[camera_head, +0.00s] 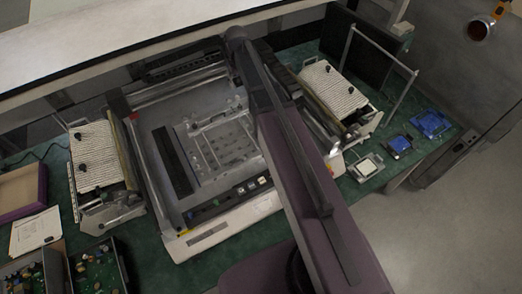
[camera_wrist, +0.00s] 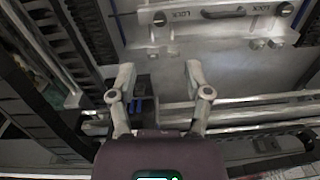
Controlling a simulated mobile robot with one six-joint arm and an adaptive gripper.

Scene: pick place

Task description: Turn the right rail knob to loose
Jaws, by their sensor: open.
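My gripper (camera_wrist: 159,78) is open and empty in the wrist view, its two fingers apart. Beyond the fingertips is a pale metal rail plate (camera_wrist: 190,34) marked LOCK, the lettering upside down. A small dark knob (camera_wrist: 160,18) sits at its left part and another (camera_wrist: 285,9) near its right end. Neither knob is between the fingers. I cannot tell which is the right rail knob, nor read its setting. In the head view the machine (camera_head: 220,235) stands on the green bench; my arm crosses its right part and hides some of it. My fingers cannot be made out there.
Shiny rods (camera_wrist: 245,113) run across below the plate, near the right finger. White ribbed units with black knobs stand left (camera_head: 95,155) and right (camera_head: 333,88) of the machine. Small blue parts (camera_head: 430,124) lie at the bench's right.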

